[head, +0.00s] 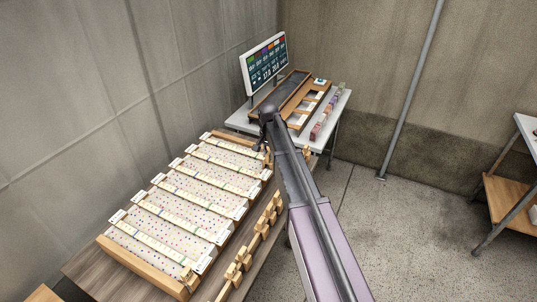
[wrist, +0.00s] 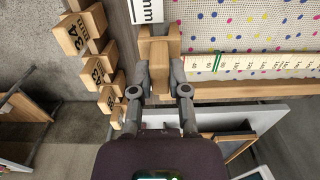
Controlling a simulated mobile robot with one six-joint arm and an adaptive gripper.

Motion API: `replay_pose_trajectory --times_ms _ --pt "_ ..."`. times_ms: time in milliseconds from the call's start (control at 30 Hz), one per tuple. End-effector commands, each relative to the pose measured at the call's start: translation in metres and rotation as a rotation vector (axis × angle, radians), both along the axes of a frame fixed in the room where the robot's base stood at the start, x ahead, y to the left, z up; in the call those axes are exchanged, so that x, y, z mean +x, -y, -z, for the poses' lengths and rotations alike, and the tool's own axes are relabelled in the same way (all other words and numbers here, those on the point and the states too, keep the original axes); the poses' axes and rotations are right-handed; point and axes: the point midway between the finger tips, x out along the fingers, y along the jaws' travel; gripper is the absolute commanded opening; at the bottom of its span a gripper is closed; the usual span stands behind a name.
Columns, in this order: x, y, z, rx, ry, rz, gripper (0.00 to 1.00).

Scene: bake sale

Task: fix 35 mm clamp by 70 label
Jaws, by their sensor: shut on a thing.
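My gripper (wrist: 160,72) is shut on a plain wooden clamp (wrist: 159,48); no number shows on its visible faces. In the wrist view the held clamp is at the edge of the dotted board (wrist: 240,28), just below a white label with black tick marks (wrist: 146,10). I cannot tell whether the clamp touches the board's edge. A pale ruler strip with small printed numbers (wrist: 262,62) lies along the board; I cannot make out a 70. In the head view my gripper (head: 266,146) is at the far right corner of the board, partly hidden by my arm.
Several wooden clamps stand in a row along the board's right side (head: 245,258); one reads 34 mm (wrist: 78,32). Beyond is a white table (head: 240,122) with a wooden tray (head: 302,118) and a screen (head: 264,62). A shelf (head: 508,200) stands far right. The floor between is clear.

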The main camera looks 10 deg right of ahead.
Motion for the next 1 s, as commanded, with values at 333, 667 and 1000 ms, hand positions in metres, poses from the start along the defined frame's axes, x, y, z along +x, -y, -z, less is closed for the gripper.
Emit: replay_pose_trajectory --times_ms 333,667,1000 --pt "0.0 0.001 0.017 0.0 0.0 0.001 0.0" --pt "0.0 0.001 0.02 0.0 0.0 0.001 0.0" --pt "0.0 0.001 0.02 0.0 0.0 0.001 0.51"
